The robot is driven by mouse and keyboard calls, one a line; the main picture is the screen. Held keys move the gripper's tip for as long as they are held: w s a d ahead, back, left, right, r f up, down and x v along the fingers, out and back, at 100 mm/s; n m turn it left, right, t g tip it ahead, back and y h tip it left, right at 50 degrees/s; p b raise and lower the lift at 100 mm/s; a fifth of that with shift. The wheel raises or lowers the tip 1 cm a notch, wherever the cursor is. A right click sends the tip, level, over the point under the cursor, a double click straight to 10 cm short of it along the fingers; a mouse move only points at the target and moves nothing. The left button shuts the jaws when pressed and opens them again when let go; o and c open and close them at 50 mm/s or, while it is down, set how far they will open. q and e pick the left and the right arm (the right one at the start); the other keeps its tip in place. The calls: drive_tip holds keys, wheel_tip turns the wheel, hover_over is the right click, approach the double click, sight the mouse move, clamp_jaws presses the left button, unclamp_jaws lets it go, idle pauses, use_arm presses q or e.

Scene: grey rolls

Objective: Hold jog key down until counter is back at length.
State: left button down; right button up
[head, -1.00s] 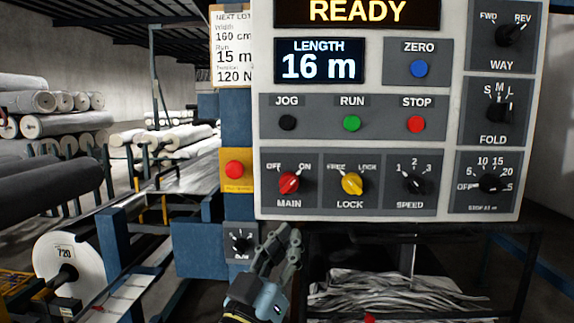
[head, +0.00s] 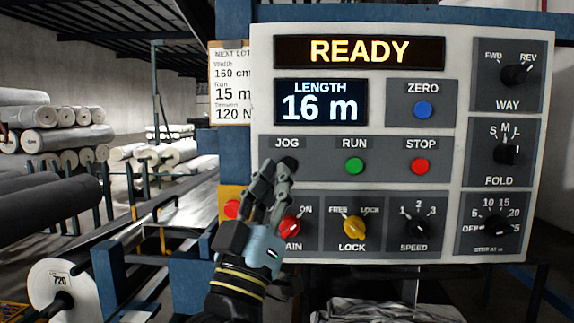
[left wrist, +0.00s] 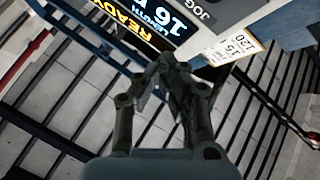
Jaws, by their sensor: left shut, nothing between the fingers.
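The black JOG key (head: 290,165) is on the grey control panel (head: 390,183), partly covered by my left gripper. My left gripper (head: 274,172) is shut and empty, its fingertips at the lower left of the key. I cannot tell whether they touch it. The left wrist view shows the closed fingers (left wrist: 168,65) below the panel, with the key itself hidden. The counter display (head: 320,103) reads LENGTH 16 m. The status display (head: 359,51) reads READY. The lot card (head: 233,83) gives Run 15 m. My right gripper is out of view.
The green RUN button (head: 355,166) and red STOP button (head: 421,166) lie right of JOG. The blue ZERO button (head: 423,110) is above STOP. The WAY knob (head: 515,75) appears turned toward REV. The red MAIN knob (head: 291,227) is close to my gripper.

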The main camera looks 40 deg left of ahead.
sight(287, 165)
use_arm(q)
drive_tip(key=w+a, duration=0.4)
drive_tip(key=w, duration=0.3)
drive_tip(key=shift+w+a, duration=0.2)
drive_tip(key=shift+a, duration=0.05)
drive_tip(key=shift+w, duration=0.1)
idle(1.3)
drive_tip(key=shift+w+a, duration=0.25)
drive_tip(key=shift+w+a+r, duration=0.1)
drive_tip(key=shift+w+a, duration=0.1)
drive_tip(key=shift+w, duration=0.15)
idle(0.8)
idle(2.8)
drive_tip(key=shift+s+d+p, duration=0.35)
drive_tip(key=shift+s+d, duration=0.1)
drive_tip(key=shift+s, duration=0.25)
drive_tip(key=shift+s, duration=0.1)
